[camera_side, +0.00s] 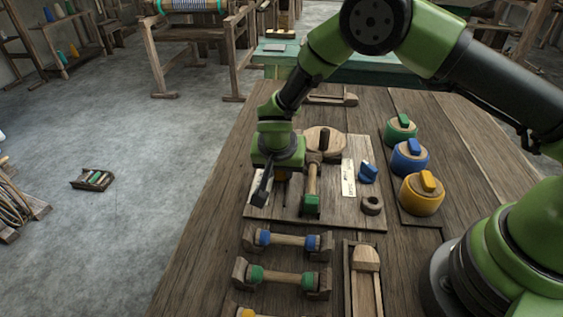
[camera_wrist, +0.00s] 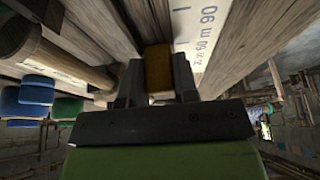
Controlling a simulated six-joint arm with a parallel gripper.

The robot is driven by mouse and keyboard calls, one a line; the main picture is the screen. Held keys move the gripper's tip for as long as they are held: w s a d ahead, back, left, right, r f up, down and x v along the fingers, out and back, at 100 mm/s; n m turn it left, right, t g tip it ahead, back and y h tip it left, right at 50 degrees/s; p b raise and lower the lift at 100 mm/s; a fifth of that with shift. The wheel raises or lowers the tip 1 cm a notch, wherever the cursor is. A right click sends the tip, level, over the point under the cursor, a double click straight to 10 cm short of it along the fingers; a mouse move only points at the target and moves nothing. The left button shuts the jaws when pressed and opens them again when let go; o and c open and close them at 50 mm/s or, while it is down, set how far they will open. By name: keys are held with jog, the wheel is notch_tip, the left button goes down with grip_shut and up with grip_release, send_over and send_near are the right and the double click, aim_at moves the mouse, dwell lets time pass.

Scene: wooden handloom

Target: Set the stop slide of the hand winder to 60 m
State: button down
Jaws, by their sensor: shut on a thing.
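The hand winder is a wooden board (camera_side: 330,219) on the bench, with a round wooden disc (camera_side: 325,139) and a bar with a green end (camera_side: 311,204). My gripper (camera_side: 279,181) is low over the board's left part, beside that bar. In the wrist view, my gripper (camera_wrist: 156,78) is shut on the orange-brown stop slide (camera_wrist: 157,66), a small block between the fingers. In the side view, only a bit of the slide (camera_side: 282,177) shows. Which mark the slide lines up with, I cannot tell.
A blue piece (camera_side: 368,173) and a wooden ring (camera_side: 372,205) are on the board's right part. Bobbins in wooden holders (camera_side: 289,241) are in front.

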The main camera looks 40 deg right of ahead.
jog(key=c, duration=0.9)
grip_release()
jog(key=shift+r, duration=0.1)
jog(key=v, duration=1)
